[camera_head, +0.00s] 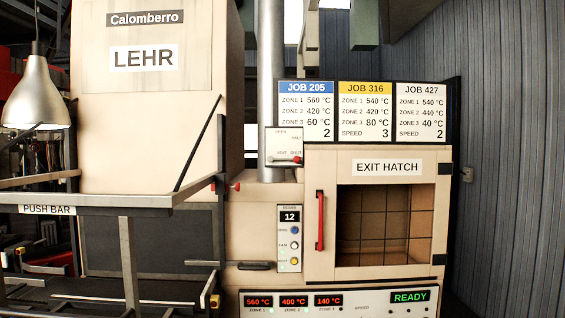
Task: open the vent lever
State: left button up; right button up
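The vent lever (289,161) is a small horizontal lever with a red end, on a pale plate (283,141) in front of the grey vertical flue pipe (271,70). The plate carries small labels that appear to read OPEN at the top, HALF lower right, and VENT and SHUT just above the lever. The lever points right and lies beside the SHUT label. Neither of my grippers is in the head view.
Right of the lever are three job cards (365,111) and the exit hatch (385,225) with a red upright handle (320,220). Below is a button panel (289,238); READY (410,297) is lit. Left stand the lehr housing (145,120) and push bar shelf (90,202).

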aim_at(297, 159)
jog(key=i+l+u, duration=0.35)
jog(key=i, duration=0.3)
jog(key=i+l+u, duration=0.35)
jog(key=i+l, duration=0.25)
jog(key=i+l+u, duration=0.35)
jog(key=i+l, duration=0.15)
jog(key=l, duration=0.2)
